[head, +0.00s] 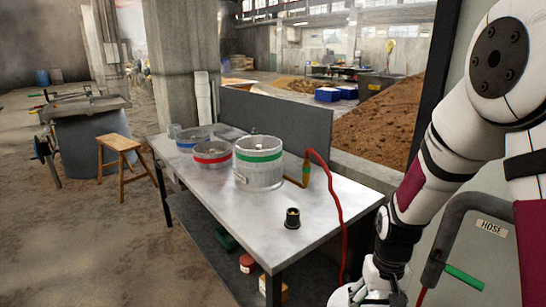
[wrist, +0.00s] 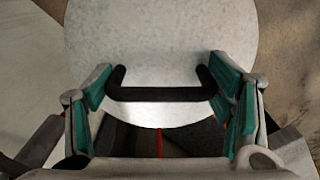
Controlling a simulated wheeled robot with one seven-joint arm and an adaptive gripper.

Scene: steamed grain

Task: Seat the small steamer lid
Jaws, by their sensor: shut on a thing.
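A round pale grey lid (wrist: 160,45) with a black bar handle (wrist: 160,94) fills the upper middle of the wrist view. My gripper (wrist: 160,92) has its green-padded fingers at the two ends of that handle and is shut on it. In the head view my gripper (head: 383,283) is at the bottom edge, right of the table, partly cut off. Three round metal vessels stand on the table: one with a green band (head: 260,158), one with a red band (head: 212,158) and one with a blue band (head: 187,145). I cannot tell which takes this lid.
The grey table (head: 330,202) has clear room at its front right. A small black cylinder (head: 292,218) stands near its front edge. A red hose (head: 335,192) hangs over the right side. A grey panel (head: 270,122) borders the back; a wooden stool (head: 121,150) stands left.

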